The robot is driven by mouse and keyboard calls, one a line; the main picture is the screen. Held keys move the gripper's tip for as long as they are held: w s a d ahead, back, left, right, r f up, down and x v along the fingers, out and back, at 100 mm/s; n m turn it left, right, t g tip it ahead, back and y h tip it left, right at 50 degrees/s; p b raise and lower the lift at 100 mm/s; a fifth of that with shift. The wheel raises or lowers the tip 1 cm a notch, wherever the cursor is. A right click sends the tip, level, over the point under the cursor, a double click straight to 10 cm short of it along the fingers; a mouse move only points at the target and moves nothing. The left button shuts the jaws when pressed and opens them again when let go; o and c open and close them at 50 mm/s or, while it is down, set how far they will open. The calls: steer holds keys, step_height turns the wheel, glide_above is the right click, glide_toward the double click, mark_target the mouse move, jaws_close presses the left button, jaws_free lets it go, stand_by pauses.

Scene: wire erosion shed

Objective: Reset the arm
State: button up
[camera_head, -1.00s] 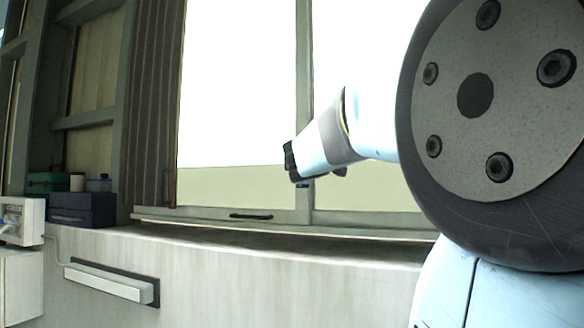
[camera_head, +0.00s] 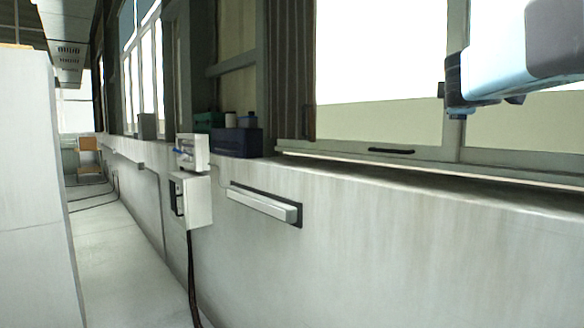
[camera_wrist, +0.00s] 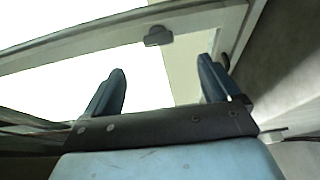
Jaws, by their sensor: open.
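My gripper (camera_head: 455,98) shows at the upper right of the head view, at the end of my light blue arm, in front of the window. In the wrist view my gripper (camera_wrist: 165,88) has its two dark fingers spread wide apart. Nothing is between the fingers, only the bright window and its frame behind them. Most of my arm lies outside the right edge of the head view.
A window (camera_head: 380,75) stands above a pale wall ledge (camera_head: 430,185). Dark blue boxes (camera_head: 236,143) sit on the ledge. A wall box (camera_head: 198,200) with cables and a white bar (camera_head: 262,204) stick out below. A white cabinet (camera_head: 35,190) stands left; the floor aisle (camera_head: 125,250) looks clear.

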steer(key=s+a+f+m+g+y, duration=0.3)
steer(key=s+f, duration=0.4)
steer(key=f, duration=0.4)
steer(key=s+a+f+m+g+y, duration=0.3)
steer(key=s+a+f+m, duration=0.2)
steer(key=f, duration=0.6)
steer(key=s+a+f+m+g+y, duration=0.3)
steer(key=s+a+f, duration=0.5)
steer(key=f, duration=0.3)
steer(key=shift+s+a+m+g, duration=0.4)
steer(key=shift+a+g, duration=0.1)
